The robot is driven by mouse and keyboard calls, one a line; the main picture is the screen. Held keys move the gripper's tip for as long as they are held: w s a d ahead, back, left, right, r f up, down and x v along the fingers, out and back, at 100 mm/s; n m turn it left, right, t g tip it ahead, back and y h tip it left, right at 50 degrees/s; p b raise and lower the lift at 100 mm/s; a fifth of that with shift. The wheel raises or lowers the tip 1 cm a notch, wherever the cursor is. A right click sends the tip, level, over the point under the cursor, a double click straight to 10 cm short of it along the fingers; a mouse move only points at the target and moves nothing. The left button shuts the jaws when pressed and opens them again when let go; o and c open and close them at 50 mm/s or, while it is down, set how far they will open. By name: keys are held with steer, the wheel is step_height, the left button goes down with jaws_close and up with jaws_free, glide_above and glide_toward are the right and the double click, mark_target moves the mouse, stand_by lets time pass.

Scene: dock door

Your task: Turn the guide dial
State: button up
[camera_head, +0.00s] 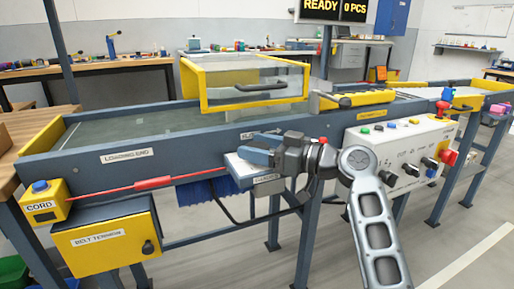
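My gripper (258,149) is at a small pale-topped box (239,172) on the front side of the conveyor, left of the white control panel. A label (268,178) on the box's front is too small to read surely; it may say guides. The blue-grey fingers reach left over the box top. The guide dial cannot be made out; it may be hidden behind or between the fingers. Whether the fingers touch or hold anything is not clear.
The white control panel (398,150) with several knobs and buttons stands right of my wrist. A red pull cord (152,184) runs left to the yellow cord box (43,202). The yellow belt tension box (104,243) hangs below. A yellow-framed clear cover (245,82) stands over the conveyor.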

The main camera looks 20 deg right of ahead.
steer(key=shift+o, duration=1.1)
steer(key=shift+a, duration=0.1)
steer(key=shift+a+p, duration=0.1)
steer(key=shift+p, duration=0.3)
steer(key=shift+r+m+t+h+p, duration=0.15)
steer(key=shift+m+t+h+p, duration=0.4)
steer(key=shift+p, duration=0.4)
steer(key=m+t+h+p, duration=0.2)
steer(key=h+p, duration=0.1)
steer(key=p, duration=0.2)
steer(key=shift+w+m+h, duration=0.1)
steer(key=shift+m+h, duration=0.25)
steer(key=h+p, duration=0.1)
steer(key=p, duration=0.1)
steer(key=shift+m+p, duration=0.3)
steer(key=shift+p, duration=0.05)
steer(key=m+h+p, duration=0.2)
steer(key=h+p, duration=0.1)
steer(key=p, duration=0.4)
steer(key=m+t+h+p, duration=0.1)
steer(key=m+h+p, duration=0.1)
steer(key=p, duration=0.6)
steer(key=shift+r+h, duration=0.15)
steer(key=shift+h, duration=0.65)
